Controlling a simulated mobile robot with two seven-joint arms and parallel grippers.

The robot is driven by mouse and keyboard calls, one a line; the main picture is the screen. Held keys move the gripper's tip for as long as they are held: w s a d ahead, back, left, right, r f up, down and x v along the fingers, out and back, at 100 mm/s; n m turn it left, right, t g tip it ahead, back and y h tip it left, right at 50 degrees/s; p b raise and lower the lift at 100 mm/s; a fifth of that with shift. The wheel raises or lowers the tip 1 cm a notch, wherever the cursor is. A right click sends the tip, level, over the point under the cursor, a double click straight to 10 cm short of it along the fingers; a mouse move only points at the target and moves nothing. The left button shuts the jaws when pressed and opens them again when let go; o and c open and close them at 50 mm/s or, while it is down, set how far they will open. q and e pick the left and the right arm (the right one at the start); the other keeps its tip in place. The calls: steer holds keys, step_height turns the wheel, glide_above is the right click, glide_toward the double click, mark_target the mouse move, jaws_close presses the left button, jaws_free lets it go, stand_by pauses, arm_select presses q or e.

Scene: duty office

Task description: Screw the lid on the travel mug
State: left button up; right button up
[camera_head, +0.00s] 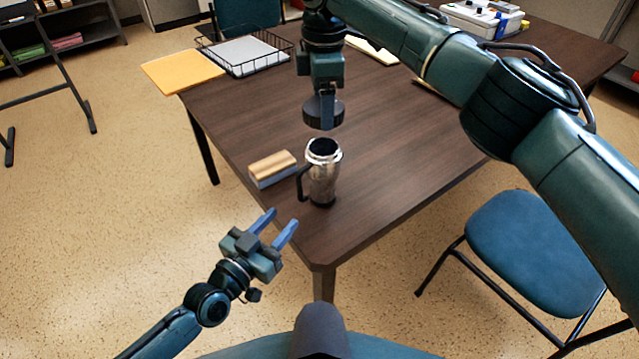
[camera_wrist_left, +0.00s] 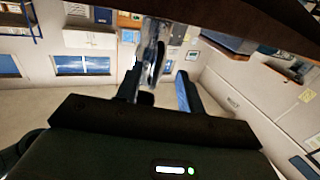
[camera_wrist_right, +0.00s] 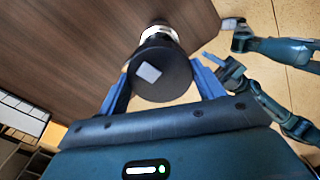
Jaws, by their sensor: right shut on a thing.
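The travel mug (camera_head: 323,175), silver with a dark handle on its left, stands upright and open-topped near the table's front corner. My right gripper (camera_head: 325,122) is shut on the round black lid (camera_head: 311,112) and holds it above the mug, with a gap between them. In the right wrist view the lid (camera_wrist_right: 160,85) sits between both fingers, with the mug's rim (camera_wrist_right: 158,33) partly hidden behind it. My left gripper (camera_head: 281,221) is open and empty, in front of the table edge, lower left of the mug. The mug shows beyond its fingers in the left wrist view (camera_wrist_left: 152,50).
A wood-backed block (camera_head: 272,167) lies left of the mug, close to its handle. A wire tray (camera_head: 246,54) and an orange folder (camera_head: 183,70) are at the far left of the table (camera_head: 410,165). A blue chair (camera_head: 540,250) stands at the right. The tabletop right of the mug is clear.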

mark_target(299, 200)
arm_select(q)
steer(key=x, duration=0.7)
jaws_close()
stand_by(0.3)
